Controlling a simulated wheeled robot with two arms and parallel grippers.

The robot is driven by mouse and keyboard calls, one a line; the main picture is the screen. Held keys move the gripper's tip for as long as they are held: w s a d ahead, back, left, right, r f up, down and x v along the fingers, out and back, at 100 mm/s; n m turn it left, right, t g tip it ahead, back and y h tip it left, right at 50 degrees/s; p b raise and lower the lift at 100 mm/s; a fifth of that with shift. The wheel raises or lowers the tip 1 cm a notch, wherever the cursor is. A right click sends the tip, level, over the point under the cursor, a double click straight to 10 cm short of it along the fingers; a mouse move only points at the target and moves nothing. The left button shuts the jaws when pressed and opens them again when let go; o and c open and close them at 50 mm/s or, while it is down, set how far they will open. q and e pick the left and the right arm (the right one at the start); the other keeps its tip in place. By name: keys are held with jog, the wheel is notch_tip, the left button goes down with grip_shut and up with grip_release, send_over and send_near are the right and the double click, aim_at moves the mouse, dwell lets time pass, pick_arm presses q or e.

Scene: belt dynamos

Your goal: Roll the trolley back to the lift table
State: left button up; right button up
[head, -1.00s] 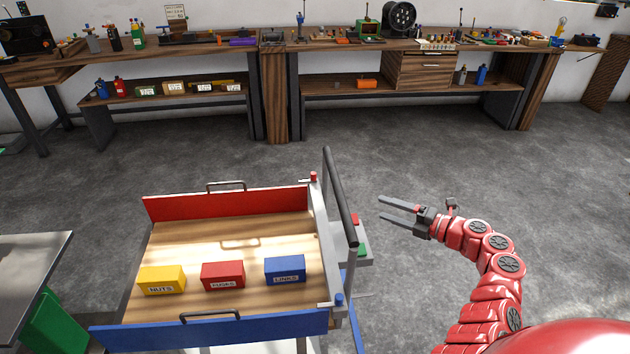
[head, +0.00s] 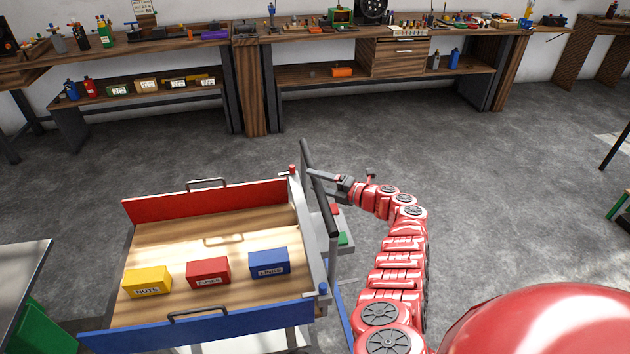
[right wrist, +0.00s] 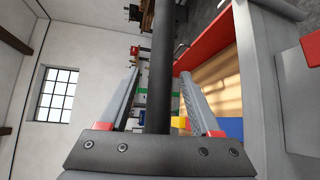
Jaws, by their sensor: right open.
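The trolley (head: 240,225) stands in the lower left of the head view, with a wooden deck, a red far side board and a blue near one. Its dark upright-leaning push handle (head: 318,190) is at its right end. My right gripper (head: 316,177) is open at the handle's upper part. In the right wrist view, the handle bar (right wrist: 162,60) runs between the two open fingers, with gaps visible on both sides. A grey metal tabletop (head: 22,275) shows at the left edge; I cannot tell if it is the lift table. My left gripper is out of view.
Yellow (head: 147,282), red (head: 208,272) and blue (head: 269,262) labelled boxes sit on the deck. A green bin (head: 45,330) is below the grey tabletop. Workbenches (head: 250,80) line the far wall. Grey floor is open behind and right of the trolley.

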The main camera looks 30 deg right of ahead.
jog(key=shift+w+a+f, duration=0.1)
jog(key=shift+w+a, duration=0.15)
jog(key=shift+w, duration=0.1)
grip_shut()
dwell(1.3)
